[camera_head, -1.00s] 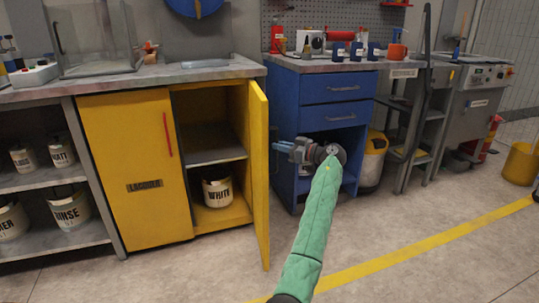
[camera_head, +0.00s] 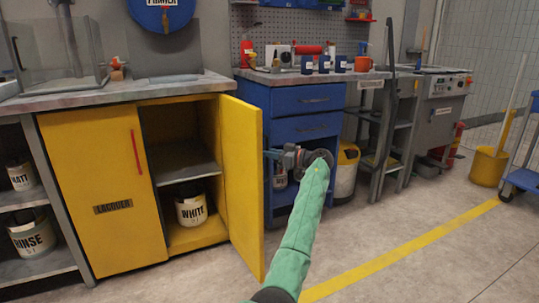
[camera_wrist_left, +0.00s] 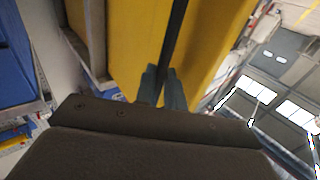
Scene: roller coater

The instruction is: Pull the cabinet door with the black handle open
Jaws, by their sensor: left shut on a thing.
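The right yellow cabinet door (camera_head: 243,185) stands open in the head view, its inner face towards me. Its outer face is hidden there. In the wrist view, the black handle (camera_wrist_left: 176,35) runs as a dark bar in front of the yellow door face (camera_wrist_left: 205,60). My left gripper (camera_wrist_left: 162,82) is shut on this handle, with a finger on each side. In the head view my left gripper (camera_head: 272,156) is beside the door's outer side, at the end of my green-sleeved arm, its fingertips partly hidden by the door. My right gripper is not in view.
The left yellow door (camera_head: 100,190), with a red handle (camera_head: 136,152) and a LACQUER label, is shut. A WHITE can (camera_head: 191,208) stands inside the open side. A blue drawer cabinet (camera_head: 305,112) stands right of the door. The floor in front is clear.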

